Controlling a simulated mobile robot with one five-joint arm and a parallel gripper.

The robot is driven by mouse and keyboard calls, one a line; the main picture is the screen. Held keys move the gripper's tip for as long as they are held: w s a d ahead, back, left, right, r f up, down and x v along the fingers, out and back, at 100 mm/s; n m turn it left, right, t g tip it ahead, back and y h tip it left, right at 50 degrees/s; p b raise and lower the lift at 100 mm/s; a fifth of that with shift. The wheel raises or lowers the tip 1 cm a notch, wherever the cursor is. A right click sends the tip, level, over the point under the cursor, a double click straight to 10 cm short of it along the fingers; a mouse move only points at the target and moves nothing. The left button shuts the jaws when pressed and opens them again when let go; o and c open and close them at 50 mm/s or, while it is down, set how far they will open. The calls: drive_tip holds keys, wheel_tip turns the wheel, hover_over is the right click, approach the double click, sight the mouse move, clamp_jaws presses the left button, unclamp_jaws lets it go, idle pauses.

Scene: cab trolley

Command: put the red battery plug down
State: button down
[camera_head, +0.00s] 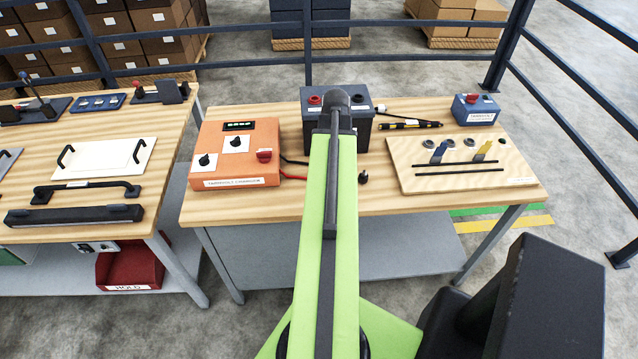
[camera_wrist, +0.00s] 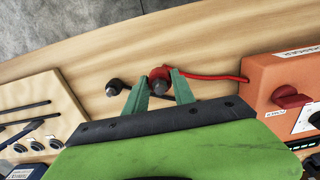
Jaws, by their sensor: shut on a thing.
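The red battery plug (camera_wrist: 158,74) sits between the fingertips of my gripper (camera_wrist: 160,78) in the wrist view, with its red cable (camera_wrist: 215,77) running to the orange charger (camera_wrist: 285,92). The gripper is shut on it, over the wooden bench; I cannot tell whether the plug touches the wood. A black plug (camera_wrist: 115,87) lies beside the left finger. It also shows in the head view (camera_head: 363,178), right of my green arm. There my arm hides the gripper and the red plug. The dark battery (camera_head: 312,125), with a red terminal, stands behind the arm.
The orange charger (camera_head: 235,160) is left of my arm. A wooden board (camera_head: 415,178) with tools, a yellow-black tester (camera_head: 400,125) and a blue box (camera_head: 476,112) are on the right. Bare bench top (camera_wrist: 210,40) lies beyond the fingertips in the wrist view.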

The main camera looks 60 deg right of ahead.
drive_tip(key=w+f, duration=0.1)
drive_tip(key=w+f+b, duration=0.1)
drive_tip(key=w, duration=0.1)
drive_tip(key=w+f, duration=0.1)
drive_tip(key=shift+w+a+b, duration=0.2)
drive_tip(key=shift+w+b, duration=0.15)
drive_tip(key=shift+b, duration=0.05)
wheel_tip(320, 180, down, 4)
drive_tip(key=b, duration=0.4)
drive_tip(key=shift+f, duration=0.2)
drive_tip(key=c, duration=1.1)
unclamp_jaws()
drive_tip(key=shift+r, duration=0.1)
drive_tip(key=shift+o, duration=0.2)
drive_tip(key=shift+r, duration=0.1)
wheel_tip(320, 180, up, 12)
drive_tip(key=p, duration=1.2)
